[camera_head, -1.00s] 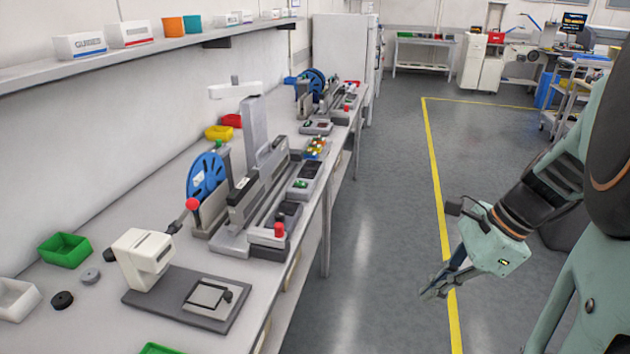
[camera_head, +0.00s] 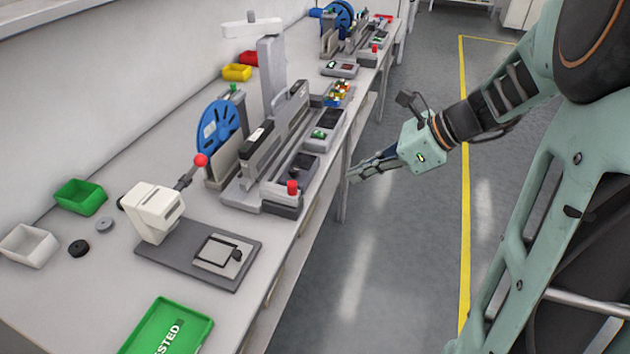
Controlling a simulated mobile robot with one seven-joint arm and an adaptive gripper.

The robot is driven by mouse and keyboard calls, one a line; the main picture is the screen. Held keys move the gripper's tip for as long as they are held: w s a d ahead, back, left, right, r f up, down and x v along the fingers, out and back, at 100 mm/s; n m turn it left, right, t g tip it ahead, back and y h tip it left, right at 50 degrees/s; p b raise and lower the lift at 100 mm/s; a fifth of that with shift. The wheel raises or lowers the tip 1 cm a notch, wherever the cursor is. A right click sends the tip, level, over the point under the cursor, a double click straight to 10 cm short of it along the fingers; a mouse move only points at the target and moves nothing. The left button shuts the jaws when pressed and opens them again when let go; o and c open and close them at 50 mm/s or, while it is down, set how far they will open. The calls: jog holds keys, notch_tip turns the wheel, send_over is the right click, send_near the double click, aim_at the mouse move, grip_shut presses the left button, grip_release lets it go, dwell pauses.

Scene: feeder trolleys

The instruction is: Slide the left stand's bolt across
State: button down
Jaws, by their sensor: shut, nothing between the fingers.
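Two feeder stands stand on the bench. The nearer stand (camera_head: 245,203) has a grey upright, a long grey rail and a blue reel (camera_head: 218,132) beside it. A red knob (camera_head: 292,187) sits on a dark block at its front end. The farther stand (camera_head: 340,48) looks similar and is small in view. I cannot make out a bolt for certain on either stand. My gripper (camera_head: 352,174) is shut and empty. It hangs beyond the bench's front edge, to the right of the nearer stand, and appears apart from it.
On the bench (camera_head: 120,265) are a white press (camera_head: 155,210) with a red-balled lever, a green tray (camera_head: 170,328), a green bin (camera_head: 80,196) and a white bin (camera_head: 30,245). Yellow and red bins stand by the wall. The aisle floor (camera_head: 400,260) is clear.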

aim_at(270, 187)
jog(key=x, duration=0.4)
jog(key=a+r+x, duration=0.1)
jog(key=x, duration=0.7)
jog(key=shift+w+a+r+b, duration=0.2)
jog(key=shift+w+r+b, duration=0.05)
jog(key=shift+b, duration=0.1)
jog(key=shift+w+a, duration=0.2)
jog(key=shift+a, duration=0.35)
jog(key=w+a, duration=0.1)
jog(key=a, duration=0.2)
jog(key=w+a+p, duration=0.1)
jog(key=a, duration=0.2)
jog(key=w+a, duration=0.1)
jog(key=a, duration=0.2)
jog(key=shift+w+a+r+p, duration=0.1)
jog(key=shift+w+a+p, duration=0.1)
jog(key=shift+a+p, duration=0.1)
jog(key=shift+d, duration=0.1)
